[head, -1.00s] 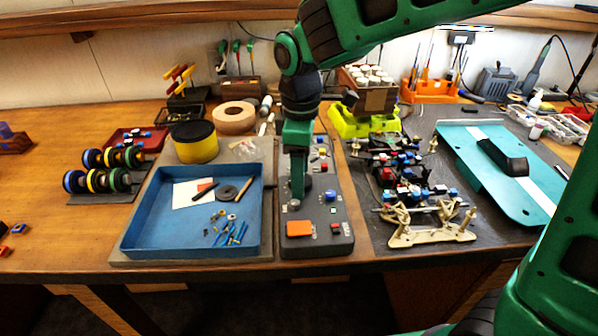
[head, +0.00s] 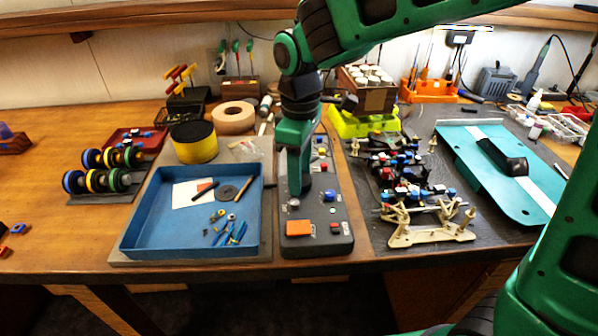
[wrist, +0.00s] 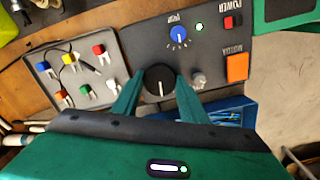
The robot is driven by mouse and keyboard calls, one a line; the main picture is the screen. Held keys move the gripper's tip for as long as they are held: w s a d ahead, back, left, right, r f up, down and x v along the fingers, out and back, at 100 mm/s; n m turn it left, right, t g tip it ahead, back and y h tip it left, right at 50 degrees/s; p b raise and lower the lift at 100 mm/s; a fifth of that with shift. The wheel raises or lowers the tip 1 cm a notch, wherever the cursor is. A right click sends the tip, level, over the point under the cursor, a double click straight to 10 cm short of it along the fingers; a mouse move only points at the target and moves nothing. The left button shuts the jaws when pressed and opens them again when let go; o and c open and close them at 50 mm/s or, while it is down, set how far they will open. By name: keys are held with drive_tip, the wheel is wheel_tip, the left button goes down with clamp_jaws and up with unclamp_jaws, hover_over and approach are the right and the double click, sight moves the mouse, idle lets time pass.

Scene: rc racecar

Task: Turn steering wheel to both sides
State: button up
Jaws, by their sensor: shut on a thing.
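A grey control panel (head: 318,238) lies on the bench between the blue tray and the racecar parts. My gripper (head: 297,190) points down onto its left side. In the wrist view the two green fingers of my gripper (wrist: 159,84) are shut on a round black knob (wrist: 159,75) with a white pointer line. The knob stays on the panel; in the head view the fingers hide it. Beside it the wrist view shows a blue dial (wrist: 179,34), a silver knob (wrist: 199,80) and an orange button (wrist: 237,68). The partly built racecar (head: 430,228) lies to the right.
The blue tray (head: 133,240) with small parts is close on the left. A yellow-black tin (head: 196,150) and tape roll (head: 234,116) stand behind it. The racecar parts on the dark mat are close on the right. The bench's front left is mostly clear.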

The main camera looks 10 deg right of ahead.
drive_tip(key=m, duration=0.3)
drive_tip(key=shift+m, duration=2.1)
drive_tip(key=o, duration=1)
drive_tip(key=shift+o, duration=0.2)
wheel_tip(320, 180, up, 11)
drive_tip(key=shift+w+f, duration=0.1)
